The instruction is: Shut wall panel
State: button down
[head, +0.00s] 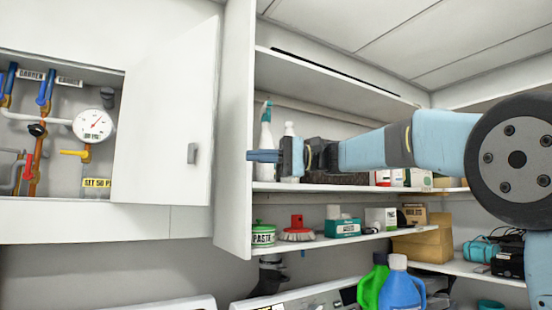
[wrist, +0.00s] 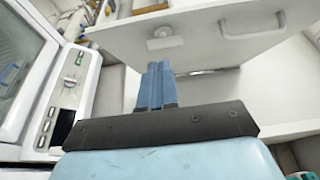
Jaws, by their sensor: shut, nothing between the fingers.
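The wall panel (head: 165,125) is a white hinged door with a grey handle (head: 192,153) near its right edge. It stands ajar, swung out from a wall recess (head: 60,82) whose left part is uncovered, with pipes inside. My gripper (head: 250,156) is right of the panel in the head view, in front of the shelving, apart from the handle. Its blue fingers are together and empty. They also show together in the wrist view (wrist: 155,68). A white panel face (wrist: 225,45) with a handle lies beyond them there; I cannot tell the gap between.
A pressure gauge (head: 93,124) and coloured valves fill the recess. An upright shelf side (head: 234,130) stands between panel and gripper. Shelves hold a spray bottle (head: 265,130), a green tub (head: 263,234) and boxes. Detergent bottles (head: 402,285) and white appliances (head: 300,298) are below.

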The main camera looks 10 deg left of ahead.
jog(key=s+a, duration=0.5)
jog(key=a, duration=0.1)
dwell(0.3)
